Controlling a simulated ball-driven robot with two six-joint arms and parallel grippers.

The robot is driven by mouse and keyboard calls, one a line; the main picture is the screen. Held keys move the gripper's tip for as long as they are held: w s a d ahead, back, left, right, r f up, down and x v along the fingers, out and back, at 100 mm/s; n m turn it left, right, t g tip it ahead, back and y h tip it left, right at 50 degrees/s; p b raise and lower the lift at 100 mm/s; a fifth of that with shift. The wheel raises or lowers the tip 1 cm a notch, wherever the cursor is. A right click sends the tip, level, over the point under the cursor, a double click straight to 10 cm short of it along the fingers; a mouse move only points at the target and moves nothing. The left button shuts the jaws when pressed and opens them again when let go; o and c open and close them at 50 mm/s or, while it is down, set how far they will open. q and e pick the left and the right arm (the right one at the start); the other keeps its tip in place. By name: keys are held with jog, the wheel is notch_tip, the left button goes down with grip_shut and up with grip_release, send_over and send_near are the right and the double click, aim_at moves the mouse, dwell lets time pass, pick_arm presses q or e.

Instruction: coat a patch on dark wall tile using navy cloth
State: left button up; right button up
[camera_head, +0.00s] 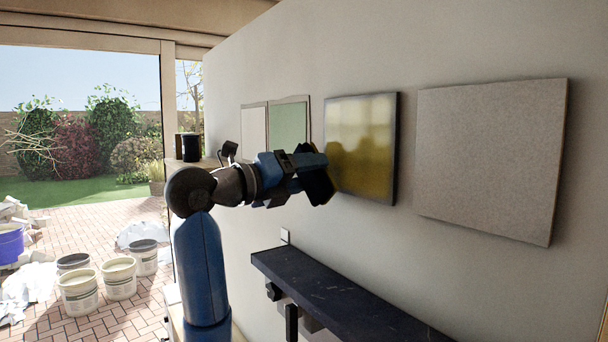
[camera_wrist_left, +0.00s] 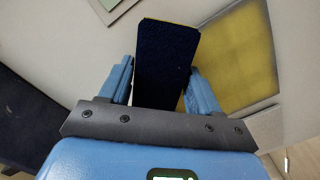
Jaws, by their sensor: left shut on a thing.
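My left gripper (camera_head: 312,168) is shut on the navy cloth (camera_head: 320,188), a dark flat pad. In the left wrist view the cloth (camera_wrist_left: 165,65) stands upright between the two blue fingers, with a thin yellowish line along its top edge. A dark-edged wall tile (camera_head: 365,150) with a glossy yellow face hangs just right of the gripper. It also shows in the left wrist view (camera_wrist_left: 240,65), right of the cloth. In the head view the cloth is at the tile's lower left edge; I cannot tell whether they touch. My right gripper is out of view.
A pale grey panel (camera_head: 490,155) hangs to the right; a green panel (camera_head: 288,128) and a whitish panel (camera_head: 254,132) hang left. A dark shelf (camera_head: 345,300) juts from the wall below. Several buckets (camera_head: 118,278) stand on the paving at left.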

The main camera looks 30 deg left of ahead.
aim_at(317, 177)
pick_arm(q)
jog(key=shift+x, duration=0.8)
jog(key=shift+d, duration=0.1)
jog(key=shift+s+d+b, duration=0.3)
jog(key=shift+s+d, duration=0.1)
jog(key=shift+d, duration=0.45)
jog(key=shift+s+d+b, duration=0.3)
jog(key=shift+s+d, duration=0.1)
jog(key=shift+d, duration=0.6)
jog(key=shift+w+a, duration=0.3)
jog(key=shift+a, duration=0.35)
jog(key=shift+w+a, duration=0.25)
jog(key=shift+a, duration=0.4)
jog(key=shift+w+a, duration=0.3)
jog(key=shift+a, duration=0.35)
jog(key=shift+s, duration=0.1)
jog(key=shift+v, duration=0.75)
jog(key=shift+b+v, duration=0.6)
jog(key=shift+v, duration=1.5)
